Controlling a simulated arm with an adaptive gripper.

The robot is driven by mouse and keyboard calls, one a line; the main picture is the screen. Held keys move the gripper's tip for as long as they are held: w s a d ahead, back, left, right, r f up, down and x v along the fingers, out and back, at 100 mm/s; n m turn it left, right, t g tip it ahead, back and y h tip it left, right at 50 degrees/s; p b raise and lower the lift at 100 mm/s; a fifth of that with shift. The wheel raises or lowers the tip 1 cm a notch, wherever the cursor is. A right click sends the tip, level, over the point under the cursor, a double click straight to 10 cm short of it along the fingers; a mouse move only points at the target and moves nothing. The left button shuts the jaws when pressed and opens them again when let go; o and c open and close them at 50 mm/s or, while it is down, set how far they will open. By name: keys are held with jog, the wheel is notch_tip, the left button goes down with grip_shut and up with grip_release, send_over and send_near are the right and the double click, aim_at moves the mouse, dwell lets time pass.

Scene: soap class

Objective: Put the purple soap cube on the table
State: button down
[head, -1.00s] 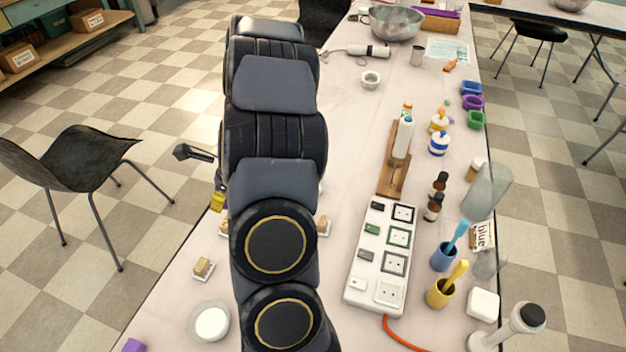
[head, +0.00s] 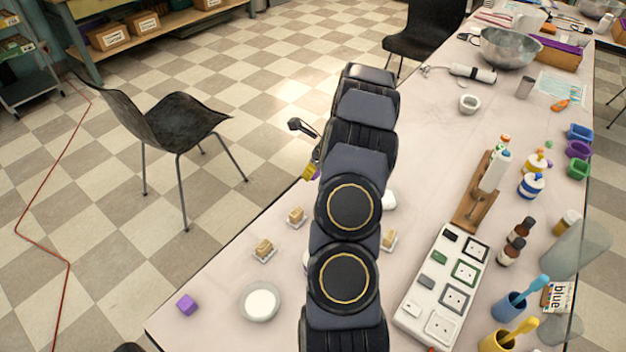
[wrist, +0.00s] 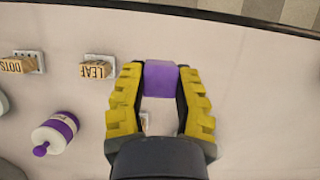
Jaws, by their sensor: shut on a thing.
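My gripper (wrist: 160,82) is shut on a purple soap cube (wrist: 161,77), held between the yellow fingertips in the wrist view. In the head view my gripper (head: 312,170) shows only partly beside my arm, near the table's left edge, and the held cube is mostly hidden. I cannot tell whether the held cube touches the table. Another purple cube (head: 187,305) lies on the table (head: 215,325) near its lower left corner in the head view, well apart from my gripper.
In the wrist view, soap blocks marked LEAF (wrist: 96,70) and DOTS (wrist: 20,64) sit left of my gripper, with a purple-banded white bottle (wrist: 55,132) below. In the head view a white round dish (head: 260,302) and a power strip (head: 440,290) stand on the table. Bare tabletop lies right of my gripper in the wrist view.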

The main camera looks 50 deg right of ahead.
send_over(310, 185)
jog(key=s, duration=0.1)
notch_tip(310, 185, down, 5)
jog(key=shift+r, duration=0.1)
jog(key=shift+f, duration=1.55)
jog(key=shift+w+f, duration=0.1)
jog(key=shift+f, duration=0.05)
jog(key=c, duration=0.9)
grip_release()
jog(key=shift+o, duration=0.2)
